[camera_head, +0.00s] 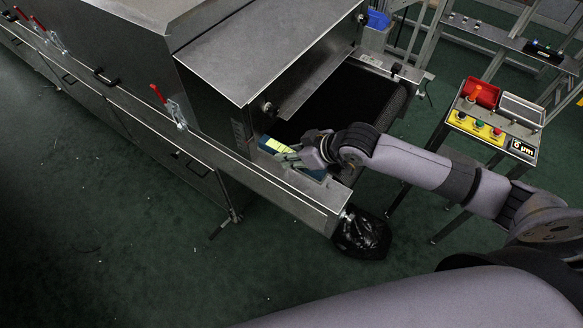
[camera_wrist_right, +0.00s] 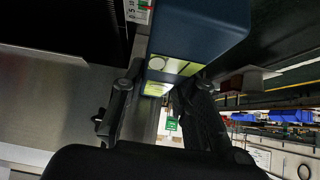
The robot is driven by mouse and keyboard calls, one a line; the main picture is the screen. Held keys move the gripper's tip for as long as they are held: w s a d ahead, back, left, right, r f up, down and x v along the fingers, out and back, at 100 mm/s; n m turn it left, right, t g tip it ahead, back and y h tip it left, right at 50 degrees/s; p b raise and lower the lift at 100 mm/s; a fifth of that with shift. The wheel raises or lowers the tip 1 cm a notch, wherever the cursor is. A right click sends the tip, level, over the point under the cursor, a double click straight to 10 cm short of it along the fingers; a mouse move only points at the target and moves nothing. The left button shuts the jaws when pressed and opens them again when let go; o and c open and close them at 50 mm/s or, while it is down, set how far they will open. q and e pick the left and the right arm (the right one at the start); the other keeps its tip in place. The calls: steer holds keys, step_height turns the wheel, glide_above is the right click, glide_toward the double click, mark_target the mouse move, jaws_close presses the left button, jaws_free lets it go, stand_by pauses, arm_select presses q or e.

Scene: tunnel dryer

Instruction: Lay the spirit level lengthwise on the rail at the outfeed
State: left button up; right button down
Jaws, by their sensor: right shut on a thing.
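The spirit level (camera_head: 275,145) is blue with yellow-green vial windows. It sits over the outfeed end of the long metal rail (camera_head: 285,192), roughly in line with it; I cannot tell whether it touches the rail. My right gripper (camera_head: 296,160) is shut on the level and hides part of it. In the right wrist view the level's blue body (camera_wrist_right: 200,28) stretches away from the fingers (camera_wrist_right: 162,90), with the yellow-green windows near the fingertips. My left gripper is not in view.
The steel dryer hood (camera_head: 255,55) stands beside the rail, with a dark belt (camera_head: 345,100) at its mouth. Red-handled clamps (camera_head: 172,105) line the rail. A black bag (camera_head: 362,238) hangs by the rail's end. A control stand (camera_head: 475,128) is at right. Green floor lies open in front.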

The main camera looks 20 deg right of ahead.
step_height(320, 180, down, 4)
steer(key=shift+a+r, duration=0.1)
step_height(320, 180, down, 4)
steer(key=shift+r, duration=0.2)
steer(key=shift+f, duration=0.15)
steer(key=c, duration=1.3)
jaws_free()
steer(key=shift+s, duration=0.1)
